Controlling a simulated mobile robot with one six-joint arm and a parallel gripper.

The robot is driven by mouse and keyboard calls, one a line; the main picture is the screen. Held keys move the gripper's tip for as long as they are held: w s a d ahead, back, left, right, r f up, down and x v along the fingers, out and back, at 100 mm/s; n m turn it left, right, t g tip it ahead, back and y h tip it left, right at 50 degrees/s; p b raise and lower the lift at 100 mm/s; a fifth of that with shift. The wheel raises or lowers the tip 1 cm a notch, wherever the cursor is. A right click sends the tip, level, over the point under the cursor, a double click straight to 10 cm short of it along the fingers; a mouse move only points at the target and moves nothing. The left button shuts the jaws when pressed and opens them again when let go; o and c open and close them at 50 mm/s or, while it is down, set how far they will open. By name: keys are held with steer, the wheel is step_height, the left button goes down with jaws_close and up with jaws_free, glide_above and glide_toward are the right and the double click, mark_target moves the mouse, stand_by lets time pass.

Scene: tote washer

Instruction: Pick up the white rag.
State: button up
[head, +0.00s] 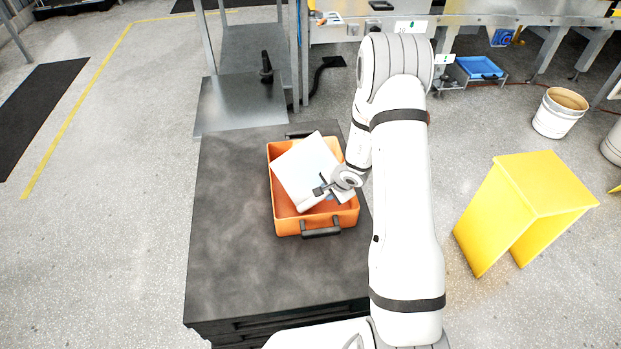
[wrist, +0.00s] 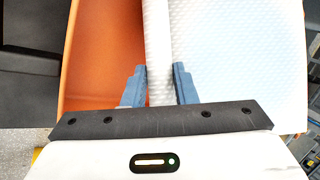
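The white rag (head: 308,168) is a thick, square, folded-looking piece with a dimpled surface. It lies tilted in the orange tote (head: 288,228), its upper part reaching over the rim. My gripper (head: 322,189) is at the rag's right lower edge. In the wrist view, the two blue-grey fingers (wrist: 160,85) stand on either side of a narrow raised band along the edge of the rag (wrist: 240,50). Both fingers look to touch this band, with no clear gap. The fingertips' far sides are hidden. The orange floor of the tote (wrist: 98,60) shows to the left.
The tote stands on a dark table (head: 240,240) with free room to its left and front. A metal shelf stand (head: 240,100) is behind the table. A yellow stand (head: 520,200) and a white bucket (head: 558,116) are on the floor at right.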

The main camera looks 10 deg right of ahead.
jaws_close()
step_height(320, 180, up, 10)
steer(key=p, duration=0.3)
steer(key=shift+p, duration=0.3)
steer(key=shift+r, duration=0.1)
